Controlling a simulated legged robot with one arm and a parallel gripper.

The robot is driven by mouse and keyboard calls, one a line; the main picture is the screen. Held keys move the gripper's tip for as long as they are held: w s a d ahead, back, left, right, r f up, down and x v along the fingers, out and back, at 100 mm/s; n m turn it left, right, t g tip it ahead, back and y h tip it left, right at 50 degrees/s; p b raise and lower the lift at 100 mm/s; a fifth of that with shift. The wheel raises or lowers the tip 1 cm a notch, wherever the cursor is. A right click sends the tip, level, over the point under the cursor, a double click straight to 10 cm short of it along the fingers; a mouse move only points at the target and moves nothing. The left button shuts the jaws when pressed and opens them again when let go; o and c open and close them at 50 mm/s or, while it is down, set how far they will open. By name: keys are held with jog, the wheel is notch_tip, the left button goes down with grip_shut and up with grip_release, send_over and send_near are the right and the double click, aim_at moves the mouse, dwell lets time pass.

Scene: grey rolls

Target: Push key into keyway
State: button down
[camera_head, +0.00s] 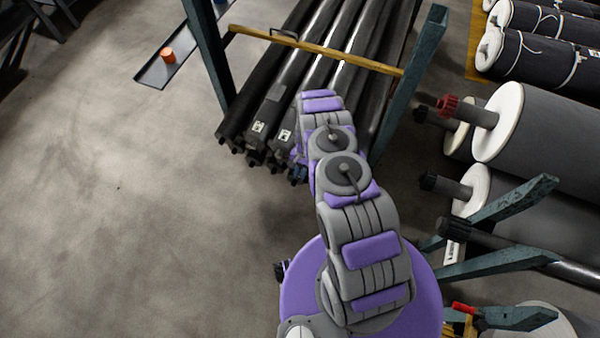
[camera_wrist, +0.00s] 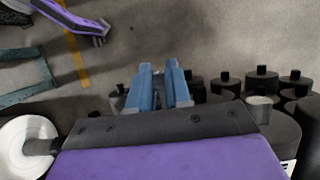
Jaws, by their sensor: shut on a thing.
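My gripper shows in the wrist view (camera_wrist: 159,72) as two blue fingers side by side with a narrow gap. It is shut on a small dark piece (camera_wrist: 157,98), the key, which is mostly hidden between the fingers. In the head view my gripper (camera_head: 299,173) is a small blue patch beside the front ends of the long black rolls (camera_head: 285,85). In the wrist view, several black roll ends with stub shafts (camera_wrist: 262,72) stand just beyond and right of the fingers. I cannot make out the keyway on any of them.
A teal rack post (camera_head: 412,90) and a yellow bar (camera_head: 318,50) frame the black rolls. Large grey rolls with white ends (camera_head: 497,122) stand at right on teal supports (camera_head: 505,205). The floor at left is clear.

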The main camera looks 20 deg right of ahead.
jog(key=shift+w+d, duration=0.4)
jog(key=shift+w, duration=0.15)
dwell(0.4)
jog(key=shift+w+d+b, duration=0.4)
jog(key=shift+w+b, duration=0.1)
jog(key=shift+w, duration=0.1)
jog(key=shift+w+d+b, duration=0.3)
jog(key=shift+w+d, duration=0.1)
jog(key=shift+w, duration=0.1)
jog(key=c, duration=1)
grip_release()
jog(key=p+v, duration=0.3)
jog(key=v, duration=1.4)
jog(key=shift+w+r+p, duration=0.15)
jog(key=shift+p, duration=0.15)
